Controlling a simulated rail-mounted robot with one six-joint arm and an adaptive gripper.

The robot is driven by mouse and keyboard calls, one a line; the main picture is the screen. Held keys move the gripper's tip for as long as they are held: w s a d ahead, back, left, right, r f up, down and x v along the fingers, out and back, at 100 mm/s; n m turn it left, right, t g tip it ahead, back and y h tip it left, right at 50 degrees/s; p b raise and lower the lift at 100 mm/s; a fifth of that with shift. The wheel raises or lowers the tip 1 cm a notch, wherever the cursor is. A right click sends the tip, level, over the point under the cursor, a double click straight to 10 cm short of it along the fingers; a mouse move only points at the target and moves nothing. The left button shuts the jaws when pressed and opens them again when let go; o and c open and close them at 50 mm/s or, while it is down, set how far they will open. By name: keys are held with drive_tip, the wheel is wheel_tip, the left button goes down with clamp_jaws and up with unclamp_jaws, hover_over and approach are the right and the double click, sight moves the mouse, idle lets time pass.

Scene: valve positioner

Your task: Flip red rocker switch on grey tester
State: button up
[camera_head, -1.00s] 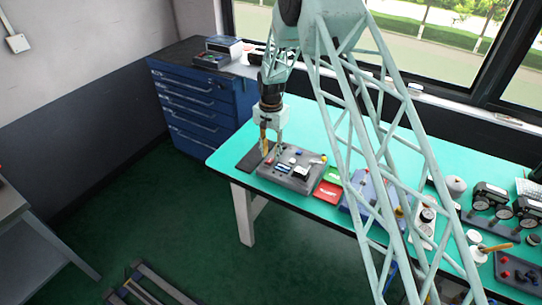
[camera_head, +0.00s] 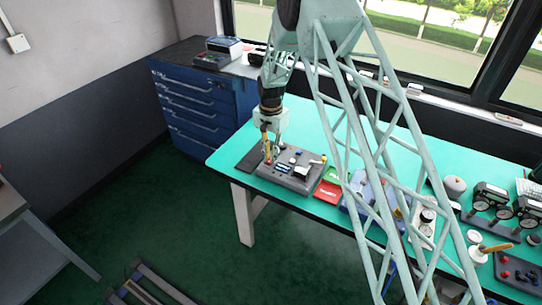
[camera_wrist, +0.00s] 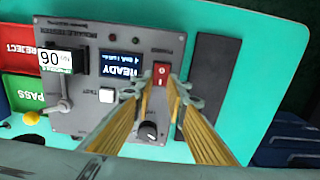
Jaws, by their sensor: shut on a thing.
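The grey tester (camera_head: 304,184) lies on the green bench; its panel fills much of the wrist view (camera_wrist: 90,128), seen upside down. The red rocker switch (camera_wrist: 161,74) sits at the panel's upper right, beside the blue READY display (camera_wrist: 120,63). My gripper (camera_wrist: 162,88) has its two yellow-padded fingers pointing down at the panel, one tip on each side of the switch, shut on it. Any small gap at the tips is hard to make out. In the head view my gripper (camera_head: 268,158) is at the tester's left end; the switch is hidden there.
Red REJECT (camera_head: 327,191) and green PASS plates lie beside the tester. A dark mat (camera_wrist: 212,75) lies on its other side. Gauges stand farther right.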

drive_tip(key=shift+s+a+f+t+h+b, duration=0.15)
drive_tip(key=shift+t+b, duration=0.25)
drive_tip(key=shift+b, duration=0.6)
drive_tip(key=shift+s+d+r+t+h+b, duration=0.1)
drive_tip(key=shift+t+h+b, duration=0.25)
drive_tip(key=shift+b, duration=0.65)
drive_tip(key=shift+s+a+t+h+b, duration=0.2)
drive_tip(key=shift+t+b, duration=0.55)
drive_tip(key=shift+b, duration=2.35)
drive_tip(key=shift+d, duration=0.1)
drive_tip(key=o, duration=0.9)
drive_tip(key=shift+c, duration=0.2)
drive_tip(key=shift+r, duration=0.3)
drive_tip(key=v, duration=1.1)
drive_tip(key=shift+r, duration=0.3)
drive_tip(key=shift+s, duration=0.1)
drive_tip(key=shift+r, duration=0.1)
